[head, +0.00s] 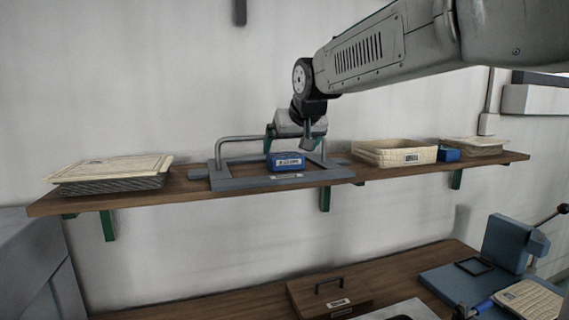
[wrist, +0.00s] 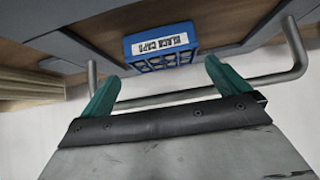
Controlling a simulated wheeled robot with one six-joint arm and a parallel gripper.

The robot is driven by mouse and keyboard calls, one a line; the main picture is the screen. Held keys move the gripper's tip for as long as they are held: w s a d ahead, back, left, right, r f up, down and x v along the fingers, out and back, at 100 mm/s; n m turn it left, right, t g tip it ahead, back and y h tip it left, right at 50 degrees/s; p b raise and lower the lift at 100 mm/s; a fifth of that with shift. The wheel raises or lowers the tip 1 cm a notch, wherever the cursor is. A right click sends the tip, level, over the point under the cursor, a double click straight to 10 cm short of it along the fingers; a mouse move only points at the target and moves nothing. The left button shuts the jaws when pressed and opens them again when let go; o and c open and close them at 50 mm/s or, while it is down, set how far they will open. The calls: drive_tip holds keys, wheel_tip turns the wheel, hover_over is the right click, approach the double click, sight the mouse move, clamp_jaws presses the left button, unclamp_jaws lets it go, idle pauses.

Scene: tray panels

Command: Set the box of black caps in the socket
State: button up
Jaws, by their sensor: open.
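The box of black caps (head: 285,163) is small and blue with a white label; in the wrist view the label on the box (wrist: 163,45) reads "BLACK CAPS". It stands within the grey rectangular frame of the socket (head: 240,184) on the shelf; the frame also shows in the wrist view (wrist: 60,45). I cannot tell whether it sits fully down. My gripper (head: 294,143) is open just above and behind the box. In the wrist view its green fingers (wrist: 161,72) are spread apart on either side, their tips close to the box, with nothing held between them.
A bent grey rail (head: 240,138) rises at the back of the frame. A cream tray (head: 395,153) and a small blue box (head: 448,155) stand to the right on the shelf (head: 120,196). Stacked panels (head: 112,172) lie at left. A lower bench holds a wooden box (head: 325,295).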

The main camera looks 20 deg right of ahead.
sight(284, 156)
drive_tip(key=x, duration=0.5)
drive_tip(key=shift+w+a+f, duration=0.1)
drive_tip(key=shift+a+f, duration=0.15)
drive_tip(key=shift+a, duration=0.05)
drive_tip(key=c, duration=1.1)
drive_tip(key=shift+r, duration=0.15)
drive_tip(key=shift+r, duration=0.2)
drive_tip(key=s, duration=1.1)
drive_tip(key=s+r, duration=0.1)
drive_tip(key=s, duration=0.4)
drive_tip(key=shift+s, duration=0.25)
drive_tip(key=shift+s+a, duration=0.1)
drive_tip(key=shift+s, duration=0.8)
